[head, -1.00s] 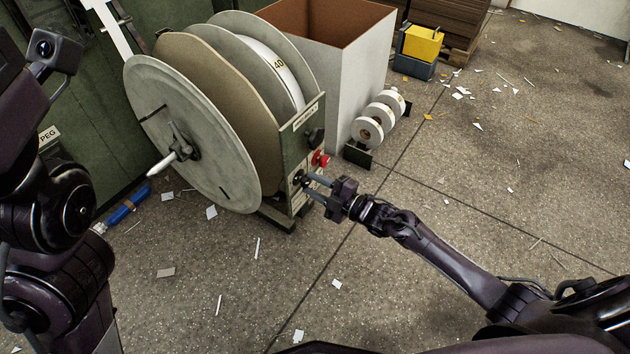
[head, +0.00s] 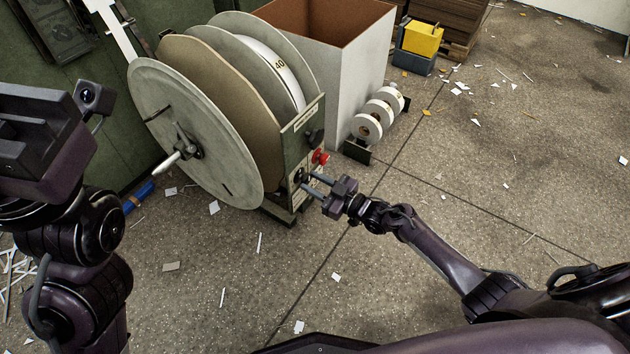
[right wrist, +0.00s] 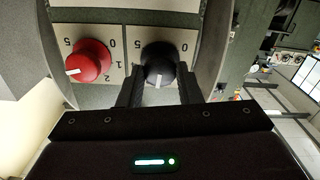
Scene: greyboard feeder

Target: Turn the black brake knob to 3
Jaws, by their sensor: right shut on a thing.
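The black brake knob (right wrist: 158,58) is on the feeder's panel, with a white pointer line and a printed scale around it; 0 and 5 show. In the right wrist view its line points down, between my fingers. My right gripper (right wrist: 160,88) is shut on the knob, one finger on each side, and the fingers hide part of the scale. In the head view my right gripper (head: 311,184) reaches the panel (head: 302,150) from the right; the knob is small and partly hidden there. My left arm is at the left edge; its fingers do not show.
A red knob (right wrist: 88,62) with its own scale is beside the black one. The large reel (head: 190,135) stands left of the panel. A white bin (head: 358,75) and small rolls (head: 367,128) are behind. The floor at right is open, with paper scraps.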

